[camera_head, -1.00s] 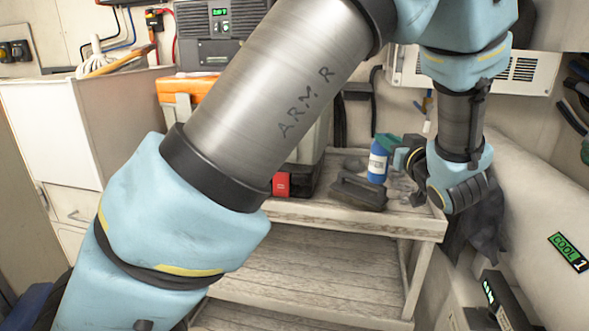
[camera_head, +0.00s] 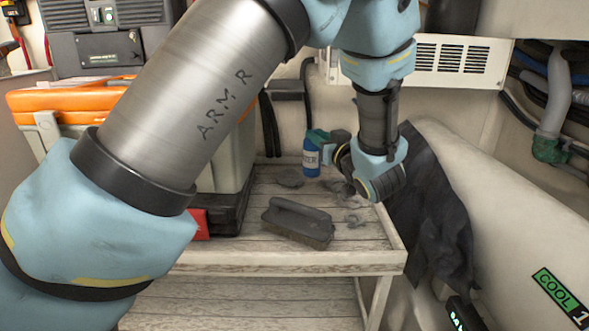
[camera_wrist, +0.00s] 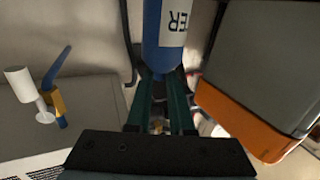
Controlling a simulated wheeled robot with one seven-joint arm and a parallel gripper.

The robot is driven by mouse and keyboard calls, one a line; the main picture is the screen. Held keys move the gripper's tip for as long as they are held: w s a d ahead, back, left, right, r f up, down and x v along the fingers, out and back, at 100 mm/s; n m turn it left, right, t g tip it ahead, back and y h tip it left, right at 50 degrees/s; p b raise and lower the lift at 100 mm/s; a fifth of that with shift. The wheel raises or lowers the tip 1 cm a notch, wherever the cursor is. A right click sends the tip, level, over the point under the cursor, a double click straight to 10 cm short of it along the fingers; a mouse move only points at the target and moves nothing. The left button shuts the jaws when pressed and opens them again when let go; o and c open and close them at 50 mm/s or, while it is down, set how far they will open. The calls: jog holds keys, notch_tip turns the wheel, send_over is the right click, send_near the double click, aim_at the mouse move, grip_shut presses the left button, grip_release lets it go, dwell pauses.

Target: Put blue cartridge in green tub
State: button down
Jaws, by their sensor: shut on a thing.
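The blue cartridge (camera_head: 311,158) is a blue cylinder with a white lettered label, upright over the back of the wooden shelf top. My gripper (camera_head: 322,136) is shut on its upper part with green fingers, and the cartridge appears held clear of the shelf. In the wrist view, the cartridge (camera_wrist: 166,40) is between the far ends of my gripper's green fingers (camera_wrist: 163,80), its label partly cut off by the top edge. No green tub shows in any view.
A dark scrubbing brush (camera_head: 298,222) lies on the shelf top (camera_head: 240,257), with grey scraps around it. A grey case with an orange lid (camera_head: 62,98) stands at left. A dark cloth (camera_head: 432,205) hangs at right, beside a white sloping wall.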

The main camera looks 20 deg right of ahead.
aim_at(316, 165)
jog(key=shift+f+p, duration=0.9)
jog(key=shift+f, duration=3)
jog(key=shift+f, duration=0.15)
jog(key=c, duration=0.8)
grip_release()
